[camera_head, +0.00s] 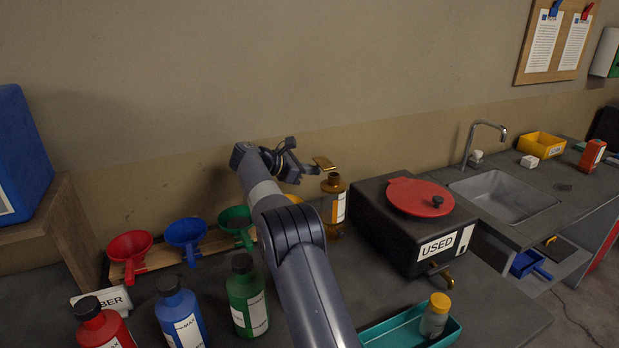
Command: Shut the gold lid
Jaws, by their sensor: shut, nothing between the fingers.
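The gold lid (325,163) is a small flat flap raised above the mouth of an amber bottle (334,207) with a white label. My gripper (312,170) is shut and empty, just left of the lid and close to the bottle's mouth. Whether it touches the lid or bottle, I cannot tell. My arm hides part of the counter behind it.
A black box (385,230) marked USED, with a red round lid (420,197), stands right of the bottle. Red, blue and green funnels (235,220) sit in a rack at left, with matching bottles (245,290) in front. A teal tray (385,332) holds a yellow-capped jar (435,318).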

